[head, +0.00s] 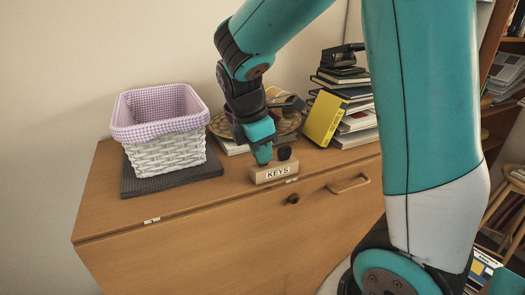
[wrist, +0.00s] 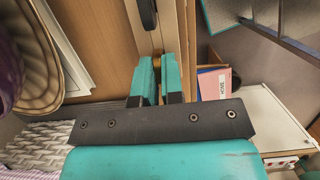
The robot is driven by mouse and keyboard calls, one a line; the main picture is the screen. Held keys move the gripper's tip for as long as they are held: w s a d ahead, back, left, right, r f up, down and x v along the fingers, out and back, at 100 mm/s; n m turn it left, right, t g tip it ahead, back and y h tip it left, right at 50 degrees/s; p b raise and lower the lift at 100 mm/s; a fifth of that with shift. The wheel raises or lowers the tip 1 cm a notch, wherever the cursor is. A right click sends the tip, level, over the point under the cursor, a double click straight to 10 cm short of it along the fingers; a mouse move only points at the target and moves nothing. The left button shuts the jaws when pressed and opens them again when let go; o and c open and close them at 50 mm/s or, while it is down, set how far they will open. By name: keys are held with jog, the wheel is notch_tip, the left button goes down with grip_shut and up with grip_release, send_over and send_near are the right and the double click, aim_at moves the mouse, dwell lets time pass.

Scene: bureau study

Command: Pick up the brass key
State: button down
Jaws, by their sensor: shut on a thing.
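The wooden key block (head: 268,174) with a white label reading KEYS stands near the front edge of the bureau top. My gripper (head: 262,158) points down at the left part of this block, with its fingertips at the block's top. In the wrist view, my gripper (wrist: 158,66) has its two teal fingers close together around a small brass-coloured bit, the brass key (wrist: 157,62). Most of the key is hidden by the fingers. A dark rounded thing (head: 284,153) stands at the right part of the block, apart from my fingers.
A white wicker basket (head: 168,155) with a checked lining stands on a dark mat (head: 133,187) to the left. A woven round tray (head: 222,126) lies behind my gripper. Stacked books (head: 325,118) stand to the right. The bureau's front left top (head: 100,215) is clear.

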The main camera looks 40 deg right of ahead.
jog(key=shift+r, duration=0.1)
jog(key=shift+d+p+v, duration=0.2)
jog(key=shift+p+v, duration=0.75)
jog(key=shift+p, duration=0.2)
jog(key=shift+d+p+v, duration=0.25)
jog(key=shift+p+v, duration=0.7)
jog(key=shift+p, duration=0.25)
jog(key=shift+d+p+v, duration=0.2)
jog(key=shift+p+v, duration=0.75)
jog(key=shift+p, duration=0.2)
jog(key=shift+s+r, duration=0.2)
